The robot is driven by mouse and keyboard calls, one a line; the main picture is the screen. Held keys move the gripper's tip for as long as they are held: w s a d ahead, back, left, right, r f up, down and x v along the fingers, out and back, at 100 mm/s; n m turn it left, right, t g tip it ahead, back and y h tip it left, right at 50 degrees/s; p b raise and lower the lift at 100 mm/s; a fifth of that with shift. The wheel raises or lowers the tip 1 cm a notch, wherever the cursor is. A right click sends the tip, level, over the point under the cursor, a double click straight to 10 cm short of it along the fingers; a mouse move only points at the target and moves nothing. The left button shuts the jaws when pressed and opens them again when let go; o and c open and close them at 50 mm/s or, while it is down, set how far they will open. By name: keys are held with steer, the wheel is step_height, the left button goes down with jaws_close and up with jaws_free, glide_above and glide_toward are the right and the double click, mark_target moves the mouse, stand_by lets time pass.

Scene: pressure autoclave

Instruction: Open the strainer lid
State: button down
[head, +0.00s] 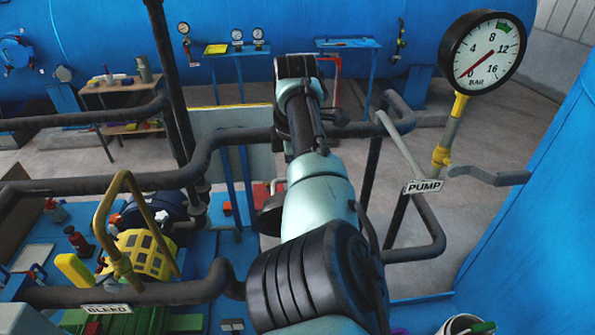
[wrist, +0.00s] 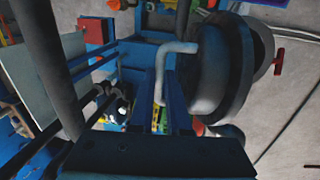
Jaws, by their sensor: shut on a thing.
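The strainer lid (wrist: 208,78) seems to be the dark round cover at the right of the wrist view, with a thick flange behind it. A pale grey bent handle (wrist: 180,47) runs across its left side and down between my fingers. My gripper (wrist: 160,100) is shut on this handle, its two dark fingers reaching up from the bottom of the wrist view. The lid appears closed against its flange, but I cannot tell whether there is a small gap. In the head view my arm hides my gripper; a dark rounded part (head: 268,213) shows just left of the arm.
A yellow bleed lever (head: 118,215) stands at the left, and a pump lever (head: 398,148) and pressure gauge (head: 488,52) at the right. A red handle (wrist: 279,62) sits right of the lid.

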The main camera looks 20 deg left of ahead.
steer(key=shift+f, duration=0.15)
steer(key=c, duration=0.9)
jaws_free()
steer(key=shift+r, duration=0.2)
steer(key=r+b, duration=0.1)
steer(key=r, duration=0.3)
steer(key=s+r+b, duration=0.1)
steer(key=r+b, duration=0.1)
steer(key=r, duration=0.2)
steer(key=s+d+r+b, duration=0.1)
steer(key=r, duration=0.3)
steer(key=shift+s+r, duration=0.15)
steer(key=shift+r, duration=0.1)
